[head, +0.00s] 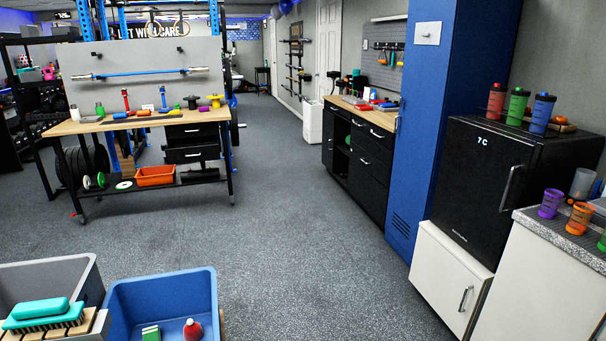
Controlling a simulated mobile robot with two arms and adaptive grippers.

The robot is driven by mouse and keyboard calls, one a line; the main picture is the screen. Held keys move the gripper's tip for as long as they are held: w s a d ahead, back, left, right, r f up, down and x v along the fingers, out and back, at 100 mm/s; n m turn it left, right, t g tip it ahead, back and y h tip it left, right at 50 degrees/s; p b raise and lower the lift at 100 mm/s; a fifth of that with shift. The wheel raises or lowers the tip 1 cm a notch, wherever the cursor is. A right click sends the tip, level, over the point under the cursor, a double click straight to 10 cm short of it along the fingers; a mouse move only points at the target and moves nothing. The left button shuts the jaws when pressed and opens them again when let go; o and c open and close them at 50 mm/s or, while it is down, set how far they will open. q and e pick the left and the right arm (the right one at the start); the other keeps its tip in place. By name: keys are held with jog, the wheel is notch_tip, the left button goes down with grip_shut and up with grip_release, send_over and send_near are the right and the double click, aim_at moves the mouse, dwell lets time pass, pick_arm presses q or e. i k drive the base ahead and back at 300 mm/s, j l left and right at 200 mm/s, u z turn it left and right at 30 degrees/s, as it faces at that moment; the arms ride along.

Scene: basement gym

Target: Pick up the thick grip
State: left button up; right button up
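No item can be told for sure as the thick grip; things at this distance are too small. A wood-topped workbench (62,129) at the left bears several small items, among them a yellow piece (215,100), a dark piece (192,102), a red upright piece (126,99) and a green piece (100,109). A second wood-topped counter (375,119) farther back also bears small colored items. Neither of my grippers is in view.
A blue bin (197,285) and a grey bin (50,267) stand close at the lower left. A blue locker (428,100), black fridge (475,185) and white cabinet (535,280) line the right. The grey floor (280,210) between is clear.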

aim_at(144, 112)
jog(key=i+l+z, duration=0.25)
jog(key=i, duration=0.35)
jog(key=i+l+z, duration=0.1)
jog(key=i+z, duration=0.2)
jog(key=i, duration=0.3)
jog(key=i+j+u, duration=0.1)
jog(key=i+u, duration=0.25)
jog(key=i, duration=0.25)
jog(key=i+u, duration=0.4)
jog(key=i, duration=0.2)
jog(key=i+l+u, duration=0.35)
jog(key=i, duration=0.2)
jog(key=i+u, duration=0.25)
jog(key=i, duration=0.45)
jog(key=i+u, duration=0.2)
jog(key=i, duration=0.55)
jog(key=i+l+u, duration=0.25)
jog(key=i, duration=0.45)
jog(key=i+j+u, duration=0.2)
jog(key=i+u, duration=0.15)
jog(key=i, duration=0.3)
jog(key=i+u, duration=0.35)
jog(key=i, duration=0.25)
jog(key=i+j+z, duration=0.25)
jog(key=i+j, duration=0.5)
jog(key=i, duration=0.1)
